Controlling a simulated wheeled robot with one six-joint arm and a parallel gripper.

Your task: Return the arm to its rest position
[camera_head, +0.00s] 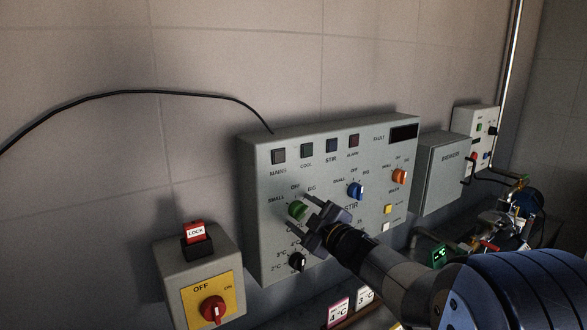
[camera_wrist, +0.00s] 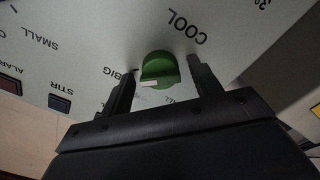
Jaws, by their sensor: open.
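My gripper (camera_head: 312,222) is at the front of the grey control panel (camera_head: 262,215). Its two fingers are apart, on either side of the green COOL knob (camera_head: 296,209). In the wrist view the green knob (camera_wrist: 159,70) sits between the open fingertips (camera_wrist: 160,75), with a gap visible on each side. The fingers do not appear to close on it. My arm reaches in from the lower right of the head view. Part of the panel's lower middle is hidden behind my gripper.
Beside the green knob are a blue knob (camera_head: 355,191), an orange knob (camera_head: 399,176) and a black knob (camera_head: 296,262). A lock box with a red switch (camera_head: 213,309) is at lower left. A breaker box (camera_head: 443,175) and pipework (camera_head: 510,215) are at right.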

